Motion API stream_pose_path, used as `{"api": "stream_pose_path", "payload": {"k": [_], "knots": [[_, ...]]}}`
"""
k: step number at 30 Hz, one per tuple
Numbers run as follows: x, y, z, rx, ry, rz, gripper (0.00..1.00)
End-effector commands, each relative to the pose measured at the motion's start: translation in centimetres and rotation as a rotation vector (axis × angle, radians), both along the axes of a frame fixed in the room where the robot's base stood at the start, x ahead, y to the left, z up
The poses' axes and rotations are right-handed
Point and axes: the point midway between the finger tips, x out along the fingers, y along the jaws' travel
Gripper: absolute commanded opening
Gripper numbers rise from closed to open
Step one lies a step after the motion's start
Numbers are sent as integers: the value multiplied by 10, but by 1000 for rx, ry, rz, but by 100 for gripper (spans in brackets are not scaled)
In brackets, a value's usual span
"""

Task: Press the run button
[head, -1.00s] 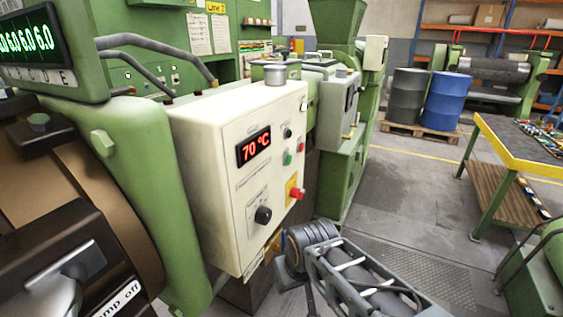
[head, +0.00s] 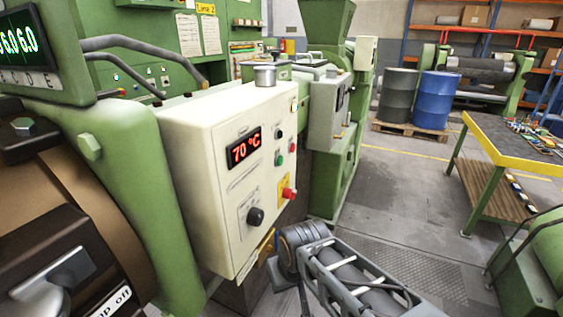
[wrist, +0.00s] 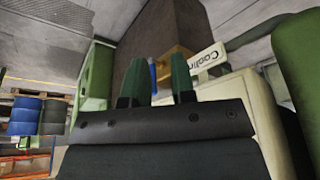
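A cream control box (head: 205,165) on the green machine carries a red "70 °C" display (head: 243,147). Its right part has a black knob or button on top, a green button (head: 279,160) below it, and a red button (head: 288,194) on a yellow plate. A black dial (head: 255,216) sits lower down. The button labels are too small to read. My gripper (wrist: 157,82) shows in the wrist view as two green fingers standing apart, with nothing held between them. In the head view my arm is low, right of and below the box; the fingers are not clearly seen there.
In the wrist view, a "Coolin..." label (wrist: 208,56) and a cream surface lie close behind the fingers. A yellow-edged workbench (head: 500,150) stands at the right. A blue drum (head: 437,98) and a grey drum stand behind. The floor between is clear.

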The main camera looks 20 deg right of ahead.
Motion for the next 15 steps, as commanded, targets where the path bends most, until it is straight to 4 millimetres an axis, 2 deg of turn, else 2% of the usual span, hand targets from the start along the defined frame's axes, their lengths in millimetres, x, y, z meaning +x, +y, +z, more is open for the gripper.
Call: {"api": "stream_pose_path", "payload": {"k": [1, 7, 15], "knots": [[0, 0, 0, 0, 0, 0, 19], [0, 0, 0, 0, 0, 0, 0], [0, 0, 0, 0, 0, 0, 0]]}}
